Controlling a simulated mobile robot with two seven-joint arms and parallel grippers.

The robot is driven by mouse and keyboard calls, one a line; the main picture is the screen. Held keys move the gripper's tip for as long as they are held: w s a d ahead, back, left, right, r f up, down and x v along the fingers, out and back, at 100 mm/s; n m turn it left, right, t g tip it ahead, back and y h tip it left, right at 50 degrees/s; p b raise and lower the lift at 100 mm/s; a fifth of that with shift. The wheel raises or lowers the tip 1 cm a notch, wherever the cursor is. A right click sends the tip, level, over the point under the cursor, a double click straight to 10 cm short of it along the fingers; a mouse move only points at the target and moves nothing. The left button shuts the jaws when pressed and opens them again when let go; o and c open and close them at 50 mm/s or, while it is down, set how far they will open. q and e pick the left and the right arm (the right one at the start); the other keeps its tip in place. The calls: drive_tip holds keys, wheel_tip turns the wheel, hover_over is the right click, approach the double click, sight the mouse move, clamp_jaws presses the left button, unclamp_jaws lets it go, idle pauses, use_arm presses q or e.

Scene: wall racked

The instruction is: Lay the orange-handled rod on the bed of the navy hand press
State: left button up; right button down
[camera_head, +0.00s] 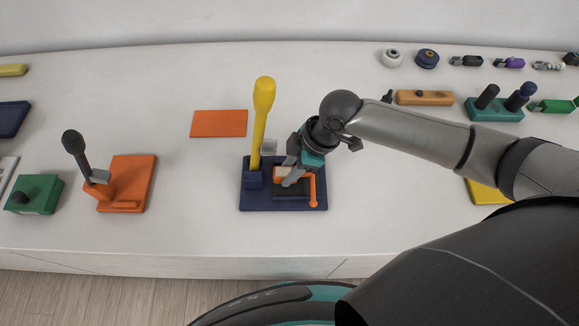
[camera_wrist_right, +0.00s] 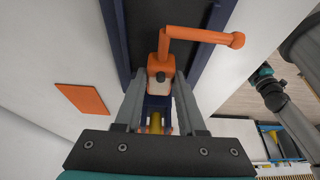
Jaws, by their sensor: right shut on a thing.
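The navy hand press (camera_head: 250,200) stands in the middle of the counter, its yellow lever (camera_head: 263,110) upright at the left of its dark bed (camera_head: 290,195). My right gripper (camera_head: 287,176) is over the bed, shut on the orange-handled rod (camera_head: 313,188). In the right wrist view the rod's bent orange handle (camera_wrist_right: 195,35) shows beyond the fingers (camera_wrist_right: 158,95), with the dark bed (camera_wrist_right: 140,20) and navy side rails behind it. I cannot tell whether the rod touches the bed. The fingers hide part of the rod. My left gripper is not in view.
An orange press (camera_head: 135,170) with a dark lever and a green block (camera_head: 33,193) stand at the left. A flat orange plate (camera_head: 219,123) lies behind the navy press. Several small parts line the back right, near a teal stand (camera_head: 493,110). The counter in front is clear.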

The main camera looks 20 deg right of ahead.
drive_tip(key=shift+f, duration=0.6)
drive_tip(key=shift+c, duration=2.1)
unclamp_jaws()
drive_tip(key=v, duration=1.5)
drive_tip(key=shift+p, duration=0.35)
drive_tip(key=shift+s+r, duration=0.1)
drive_tip(key=shift+s, duration=0.05)
